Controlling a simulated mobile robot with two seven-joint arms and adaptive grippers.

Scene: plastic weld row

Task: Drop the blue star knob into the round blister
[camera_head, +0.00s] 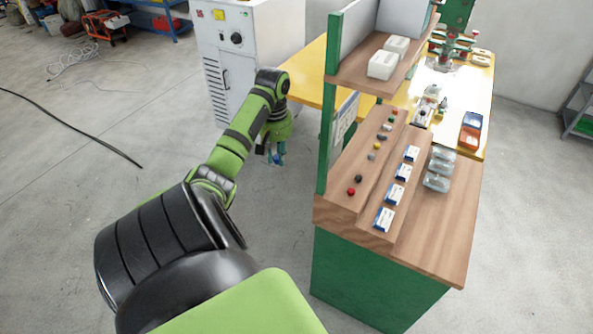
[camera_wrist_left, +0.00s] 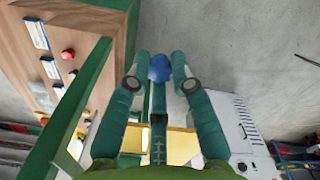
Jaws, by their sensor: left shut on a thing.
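The blue star knob (camera_wrist_left: 159,67) sits between the fingertips of my left gripper (camera_wrist_left: 161,78) in the left wrist view. The gripper is shut on it. In the head view my left gripper (camera_head: 277,159) points down over the open floor, left of the wooden bench and apart from it. The knob is too small there to make out clearly. Clear plastic blisters (camera_head: 437,182) stand in a short row on the right part of the bench. I cannot tell from here which one is round. My right gripper is not in view.
The wooden bench (camera_head: 440,235) has a green upright post (camera_head: 328,130) and shelf on its near-left side. Small coloured knobs (camera_head: 351,191) and labelled cards (camera_head: 384,218) line its raised steps. A white cabinet (camera_head: 240,50) stands behind my arm. The floor around the gripper is clear.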

